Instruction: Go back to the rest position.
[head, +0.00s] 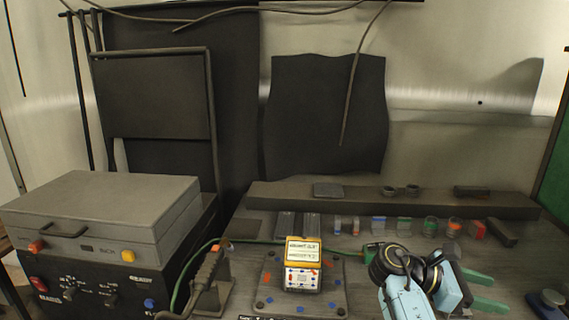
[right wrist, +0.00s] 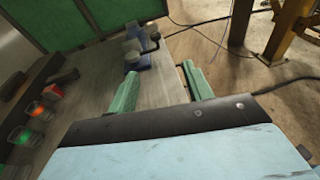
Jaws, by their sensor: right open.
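My right gripper (head: 500,295) is at the lower right of the head view, with its light blue arm reaching in from the bottom. Its two green fingers are spread apart with nothing between them. In the right wrist view the right gripper (right wrist: 160,70) also shows open and empty over the edge of the grey bench (right wrist: 165,93). A dark blue fixture with grey cylinders (right wrist: 140,48) stands just beyond the fingertips. My left gripper does not show in either view.
A yellow and white box (head: 302,277) stands on a grey plate (head: 334,299). Left are a grey case (head: 110,215) and a torch-like tool (head: 208,272). Several small coloured cylinders (head: 430,226) line the back. A green panel (right wrist: 40,25) stands behind; open floor (right wrist: 225,60) lies right of the bench.

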